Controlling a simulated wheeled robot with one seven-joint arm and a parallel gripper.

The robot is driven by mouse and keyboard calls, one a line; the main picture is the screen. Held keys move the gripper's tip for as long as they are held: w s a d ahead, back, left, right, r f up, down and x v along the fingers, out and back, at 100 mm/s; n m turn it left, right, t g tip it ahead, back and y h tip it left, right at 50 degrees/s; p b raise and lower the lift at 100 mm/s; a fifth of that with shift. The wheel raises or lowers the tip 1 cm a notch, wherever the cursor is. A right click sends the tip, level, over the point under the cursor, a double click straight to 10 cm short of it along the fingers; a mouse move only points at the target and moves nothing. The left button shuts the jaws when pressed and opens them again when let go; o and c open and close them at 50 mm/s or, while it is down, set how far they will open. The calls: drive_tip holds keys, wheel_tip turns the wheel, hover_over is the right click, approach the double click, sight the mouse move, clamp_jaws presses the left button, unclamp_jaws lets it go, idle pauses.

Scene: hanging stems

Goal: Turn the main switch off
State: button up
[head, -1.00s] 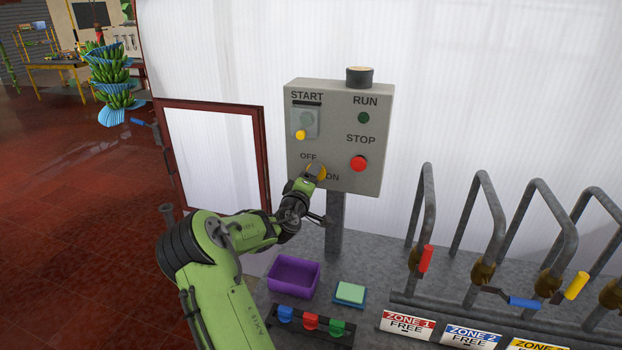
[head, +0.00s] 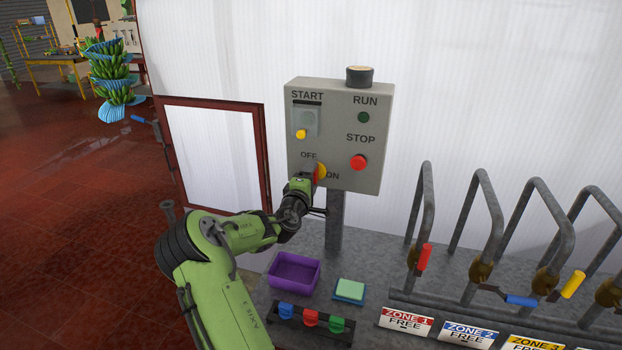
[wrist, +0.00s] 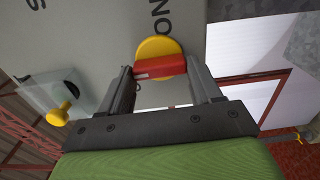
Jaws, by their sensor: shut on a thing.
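The main switch (wrist: 160,66) is a red bar handle on a yellow round plate, low on the grey control box (head: 340,130), between the OFF and ON labels. In the head view its yellow plate (head: 321,171) shows beside my gripper (head: 312,178), which hides part of it. In the wrist view my gripper (wrist: 163,85) has one finger on each side of the red handle and is shut on it. There the handle lies nearly crosswise between the fingers. In the head view a sliver of red stands nearly upright, below OFF.
The box also carries a red STOP button (head: 358,162), a dark RUN lamp (head: 364,118) and a yellow START lever (head: 301,134) under a clear cover. Below are a purple bin (head: 294,274), a green sponge (head: 350,289) and valve pipes (head: 425,220) at right.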

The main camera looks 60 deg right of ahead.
drive_tip(key=o, duration=1.1)
drive_tip(key=shift+c, duration=0.2)
drive_tip(key=s+a+b, duration=0.2)
drive_tip(key=a+b, duration=0.2)
drive_tip(key=a, duration=1.1)
drive_tip(key=shift+s+a, duration=0.2)
drive_tip(key=shift+a, duration=0.1)
drive_tip(key=shift+f, duration=0.1)
